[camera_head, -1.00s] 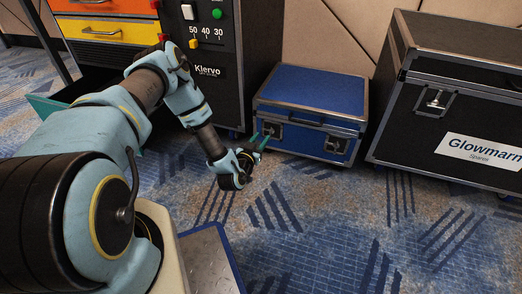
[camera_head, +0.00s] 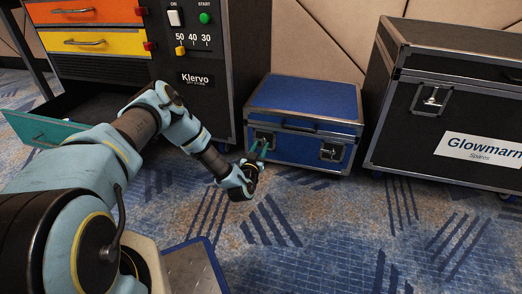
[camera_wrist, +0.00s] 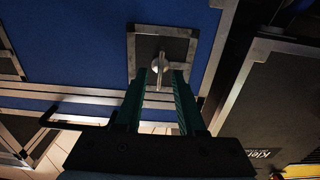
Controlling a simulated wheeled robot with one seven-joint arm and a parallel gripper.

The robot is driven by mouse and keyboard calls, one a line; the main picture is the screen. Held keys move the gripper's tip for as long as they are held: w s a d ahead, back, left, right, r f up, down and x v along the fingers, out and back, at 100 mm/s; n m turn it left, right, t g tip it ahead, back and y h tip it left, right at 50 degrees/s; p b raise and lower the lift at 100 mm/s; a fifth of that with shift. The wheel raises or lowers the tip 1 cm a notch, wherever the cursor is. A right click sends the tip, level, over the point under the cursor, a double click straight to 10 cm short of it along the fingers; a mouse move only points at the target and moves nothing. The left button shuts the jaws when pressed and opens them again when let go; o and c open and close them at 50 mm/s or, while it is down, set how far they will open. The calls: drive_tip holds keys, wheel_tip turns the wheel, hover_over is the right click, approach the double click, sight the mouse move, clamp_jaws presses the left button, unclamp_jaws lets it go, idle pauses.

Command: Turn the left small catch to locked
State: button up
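The blue case (camera_head: 305,97) stands on the carpet with metal edges and two catches on its front. The left small catch (camera_head: 264,137) is partly hidden behind my fingers in the head view. In the wrist view this catch (camera_wrist: 165,48) is a dark plate with a metal lever pointing toward me. My gripper (camera_head: 258,149) is in front of it. In the wrist view my gripper's teal fingers (camera_wrist: 164,80) are apart, one on each side of the lever, with gaps visible; contact cannot be told. The right catch (camera_head: 332,151) is clear of my gripper.
A black Klervo cabinet (camera_head: 205,100) with orange and yellow drawers stands left of the case. A large black Glowmarm case (camera_head: 425,125) stands close on the right. The case's handle (camera_wrist: 75,122) shows in the wrist view. Patterned carpet in front is free.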

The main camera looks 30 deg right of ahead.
drive_tip(key=shift+w+d, duration=0.25)
drive_tip(key=shift+c, duration=0.3)
clamp_jaws()
